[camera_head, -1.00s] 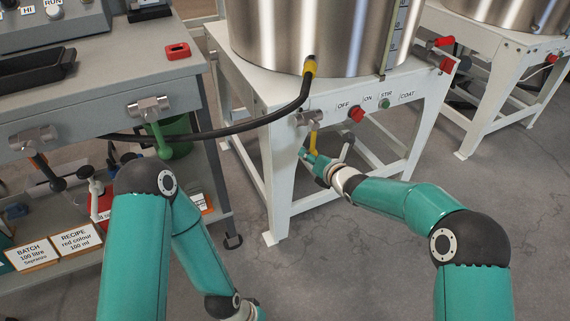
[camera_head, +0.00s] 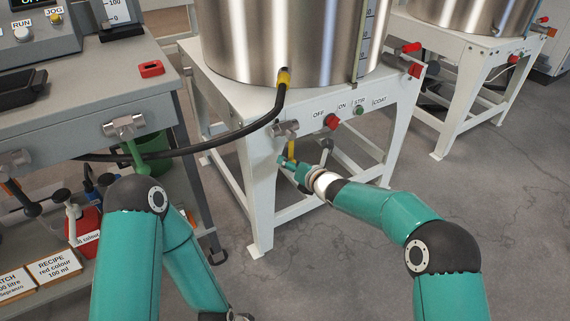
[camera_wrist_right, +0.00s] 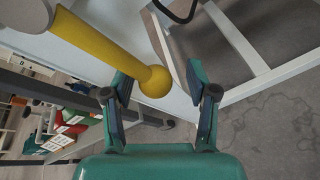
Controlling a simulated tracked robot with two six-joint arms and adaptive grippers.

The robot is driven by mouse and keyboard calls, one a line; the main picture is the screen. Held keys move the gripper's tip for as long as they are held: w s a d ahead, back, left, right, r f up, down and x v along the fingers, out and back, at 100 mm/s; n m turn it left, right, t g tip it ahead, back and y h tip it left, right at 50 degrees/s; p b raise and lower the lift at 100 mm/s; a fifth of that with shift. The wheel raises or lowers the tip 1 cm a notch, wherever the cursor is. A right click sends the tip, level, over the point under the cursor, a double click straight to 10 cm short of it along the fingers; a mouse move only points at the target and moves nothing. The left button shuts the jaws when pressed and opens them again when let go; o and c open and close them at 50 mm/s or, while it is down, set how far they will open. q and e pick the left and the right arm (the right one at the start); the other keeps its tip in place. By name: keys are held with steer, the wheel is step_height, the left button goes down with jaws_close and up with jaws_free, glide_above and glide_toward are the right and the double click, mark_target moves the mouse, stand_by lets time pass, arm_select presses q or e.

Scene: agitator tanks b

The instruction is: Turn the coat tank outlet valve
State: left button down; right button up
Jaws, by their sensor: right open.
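The coat tank outlet valve (camera_head: 286,128) is a grey metal fitting at the front left of the white tank stand. Its yellow lever (camera_head: 291,152) hangs down from it. In the right wrist view the yellow lever (camera_wrist_right: 107,45) runs from upper left to a round ball end. My right gripper (camera_head: 284,163) is at the lever's lower end. In the wrist view my right gripper (camera_wrist_right: 160,88) is open, with the ball between and slightly beyond its fingers; neither finger clearly touches it. My left arm shows at lower left, but its gripper is out of frame.
A black hose (camera_head: 205,150) runs from the yellow tank fitting (camera_head: 284,78) to the left bench. The stand (camera_head: 262,195) has a red knob (camera_head: 332,122) and a green button (camera_head: 359,110). A green-handled valve (camera_head: 126,125) is on the bench.

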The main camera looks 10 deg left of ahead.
steer(key=shift+s, duration=0.1)
steer(key=v, duration=1.2)
steer(key=shift+d, duration=0.1)
